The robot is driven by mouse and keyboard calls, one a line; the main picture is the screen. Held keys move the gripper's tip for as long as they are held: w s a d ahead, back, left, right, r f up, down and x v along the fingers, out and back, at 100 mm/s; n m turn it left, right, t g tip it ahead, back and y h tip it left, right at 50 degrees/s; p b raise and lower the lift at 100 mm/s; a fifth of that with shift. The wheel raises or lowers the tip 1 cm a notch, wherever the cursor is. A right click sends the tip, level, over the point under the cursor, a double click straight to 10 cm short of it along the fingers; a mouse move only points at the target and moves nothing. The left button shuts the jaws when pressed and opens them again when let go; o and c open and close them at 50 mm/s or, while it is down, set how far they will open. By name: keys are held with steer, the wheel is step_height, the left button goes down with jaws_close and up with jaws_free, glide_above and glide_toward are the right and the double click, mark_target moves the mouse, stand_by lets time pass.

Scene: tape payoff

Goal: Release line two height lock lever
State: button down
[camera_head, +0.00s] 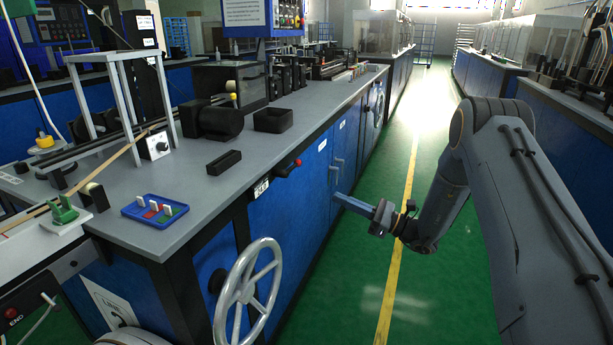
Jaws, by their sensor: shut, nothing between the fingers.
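A black lever with a red knob (298,162) sticks out from the upper edge of the blue cabinet front, just under the grey worktop. A small white label (261,188) is beside it on the left, its text too small to read for sure. I take this to be the height lock lever. My gripper (338,197) is to the right of the lever and lower in the picture, pointing left towards the cabinet front. Its fingers are together and empty, and it appears apart from the lever.
A large grey handwheel (248,290) stands out from the cabinet below the lever. Door handles (336,172) are close to my gripper in the picture. A blue tray (155,211) with small coloured pieces lies on the worktop. The green aisle floor (440,130) is clear.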

glide_toward(293, 168)
steer(key=w+a+f, duration=0.3)
steer(key=shift+w+a+r+p, duration=0.2)
steer(key=shift+w+a+r, duration=0.1)
steer(key=shift+a+r, duration=0.4)
steer(key=shift+w+a+r+p, duration=0.2)
steer(key=shift+w+a+r, duration=0.15)
steer(key=shift+r, duration=0.5)
steer(key=shift+a, duration=0.15)
steer(key=shift+r+n, duration=0.1)
steer(key=shift+n, duration=0.3)
